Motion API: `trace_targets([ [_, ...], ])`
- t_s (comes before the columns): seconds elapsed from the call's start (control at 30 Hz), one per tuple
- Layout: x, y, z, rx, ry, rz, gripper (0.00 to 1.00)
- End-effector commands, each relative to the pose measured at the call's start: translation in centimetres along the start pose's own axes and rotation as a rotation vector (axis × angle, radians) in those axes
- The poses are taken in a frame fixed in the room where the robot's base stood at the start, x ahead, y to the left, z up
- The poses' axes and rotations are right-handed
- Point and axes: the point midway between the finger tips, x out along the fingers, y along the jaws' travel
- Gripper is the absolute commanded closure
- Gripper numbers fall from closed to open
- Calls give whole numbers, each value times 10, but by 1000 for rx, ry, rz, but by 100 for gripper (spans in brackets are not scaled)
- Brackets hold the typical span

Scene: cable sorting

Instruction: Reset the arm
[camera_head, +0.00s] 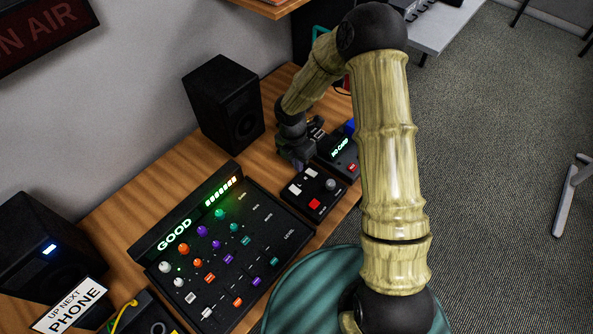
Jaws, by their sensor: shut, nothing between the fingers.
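My arm, with pale bamboo-like links and dark joints, rises from the lower right and bends over to the desk. My gripper (296,163) points down at the far part of the wooden desk, just beyond the small black box with red and white buttons. It is small and dark in this view. Its fingers look closed with nothing held. A device with a green "NO CARD" display (338,151) is right beside it, partly hidden by my arm.
A mixer (228,236) with a "GOOD" display fills the near desk. Black speakers stand at the back (225,107) and left (43,245). A "PHONE" sign (75,308) is at lower left. A shelf (270,8) overhangs the far desk.

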Motion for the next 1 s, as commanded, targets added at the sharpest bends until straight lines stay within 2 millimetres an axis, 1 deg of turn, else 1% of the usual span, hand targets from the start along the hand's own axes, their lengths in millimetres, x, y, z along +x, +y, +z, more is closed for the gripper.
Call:
trace_targets([
  [0.1,-6,-2,0,0,0,0,100],
  [0.63,-7,-2,0,1,0,0,100],
  [0.73,-11,-5,0,35,-3,1,100],
  [0.87,-29,-20,2,196,-13,13,100],
  [0.97,-50,-39,4,414,-22,31,100],
  [1.0,-60,-48,4,516,-23,43,100],
])
